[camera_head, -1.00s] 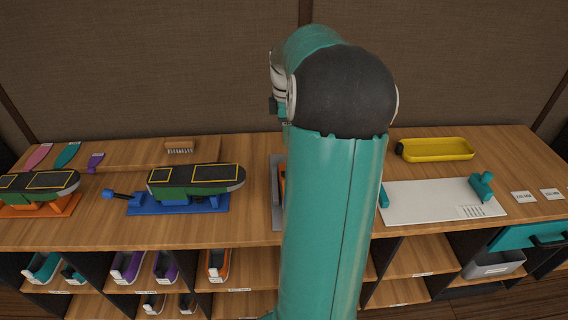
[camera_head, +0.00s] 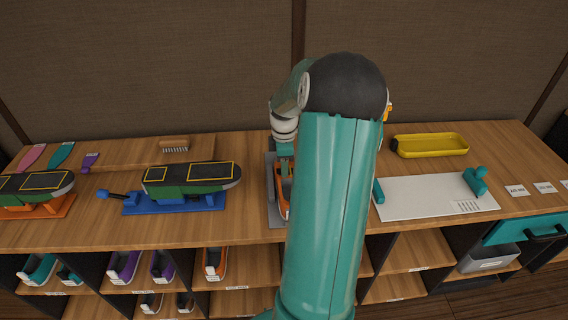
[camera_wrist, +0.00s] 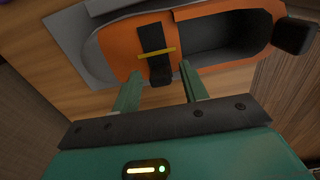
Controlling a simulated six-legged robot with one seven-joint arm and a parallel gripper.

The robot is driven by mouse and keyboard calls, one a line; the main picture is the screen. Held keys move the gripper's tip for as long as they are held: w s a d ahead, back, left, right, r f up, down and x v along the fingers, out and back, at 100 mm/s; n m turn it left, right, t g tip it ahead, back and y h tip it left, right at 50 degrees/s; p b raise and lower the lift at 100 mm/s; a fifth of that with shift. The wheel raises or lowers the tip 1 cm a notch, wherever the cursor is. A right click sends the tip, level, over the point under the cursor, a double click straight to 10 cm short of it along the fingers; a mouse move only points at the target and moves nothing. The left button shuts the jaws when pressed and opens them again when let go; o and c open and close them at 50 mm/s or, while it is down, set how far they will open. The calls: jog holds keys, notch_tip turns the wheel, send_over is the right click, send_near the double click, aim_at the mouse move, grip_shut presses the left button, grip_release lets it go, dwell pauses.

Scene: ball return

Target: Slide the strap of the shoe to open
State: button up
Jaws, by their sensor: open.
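An orange shoe (camera_wrist: 195,32) with a dark hollow opening lies on a grey plate (camera_wrist: 72,32) in the wrist view. A black strap (camera_wrist: 154,42) crosses the shoe, with a thin yellow bar over it. My gripper (camera_wrist: 160,80) is open, its two green fingers on either side of the strap's lower end. Whether the fingers touch the strap or shoe I cannot tell. In the head view, my arm hides most of the shoe, and only a strip of orange (camera_head: 282,190) shows beside it.
A shoe on a blue stand (camera_head: 180,200) is to the left. A white board (camera_head: 430,197) and a yellow tray (camera_head: 430,145) are to the right. A dark block (camera_wrist: 292,37) is by the shoe's open end. Shelves below hold more shoes.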

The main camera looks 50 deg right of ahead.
jog(key=shift+f, duration=0.15)
jog(key=c, duration=0.9)
jog(key=shift+w+a, duration=0.1)
jog(key=shift+w, duration=0.05)
jog(key=o, duration=0.9)
